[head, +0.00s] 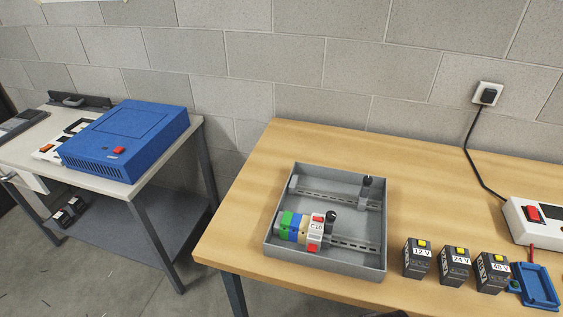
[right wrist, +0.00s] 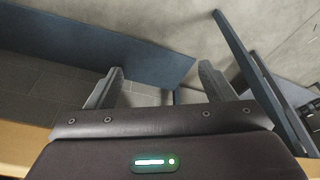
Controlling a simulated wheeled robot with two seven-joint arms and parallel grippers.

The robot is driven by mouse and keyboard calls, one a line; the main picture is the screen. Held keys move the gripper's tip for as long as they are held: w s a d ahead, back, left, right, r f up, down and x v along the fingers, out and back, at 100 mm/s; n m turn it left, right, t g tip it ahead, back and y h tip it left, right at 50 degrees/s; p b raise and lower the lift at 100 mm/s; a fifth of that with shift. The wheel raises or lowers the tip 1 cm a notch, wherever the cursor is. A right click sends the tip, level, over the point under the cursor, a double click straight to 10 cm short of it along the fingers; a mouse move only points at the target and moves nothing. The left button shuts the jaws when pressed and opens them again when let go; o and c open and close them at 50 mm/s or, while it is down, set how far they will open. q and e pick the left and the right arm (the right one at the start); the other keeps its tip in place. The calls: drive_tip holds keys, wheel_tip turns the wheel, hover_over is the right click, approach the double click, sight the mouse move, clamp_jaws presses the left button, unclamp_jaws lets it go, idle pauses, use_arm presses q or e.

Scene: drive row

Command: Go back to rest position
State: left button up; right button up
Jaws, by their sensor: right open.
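My right gripper (right wrist: 160,88) shows in the right wrist view with its two fingers spread wide and nothing between them. It points past a wooden table edge toward the floor and a dark blue shelf. Neither gripper shows in the head view, and my left gripper is in no view. In the head view a grey tray (head: 378,262) on the wooden table holds two slotted rails. Green, blue and beige blocks and a white and red block marked C10 (head: 316,232) sit on the near rail.
Black units marked 12 V (head: 417,258), 24 V (head: 455,265) and 48 V (head: 493,272) stand right of the tray. A blue holder (head: 536,287) and a white switch box (head: 535,218) are further right. A second table at left bears a blue box (head: 125,140). Floor shows between the tables.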

drive_tip(key=s+f, duration=0.4)
drive_tip(key=f, duration=1.2)
drive_tip(key=s+d+f+g, duration=0.1)
drive_tip(key=s+d+f, duration=0.1)
drive_tip(key=s+f, duration=0.7)
drive_tip(key=s+d+f+g, duration=0.1)
drive_tip(key=s+d+f, duration=0.1)
drive_tip(key=s+f, duration=0.7)
drive_tip(key=shift+s+f, duration=0.3)
drive_tip(key=shift+s, duration=0.4)
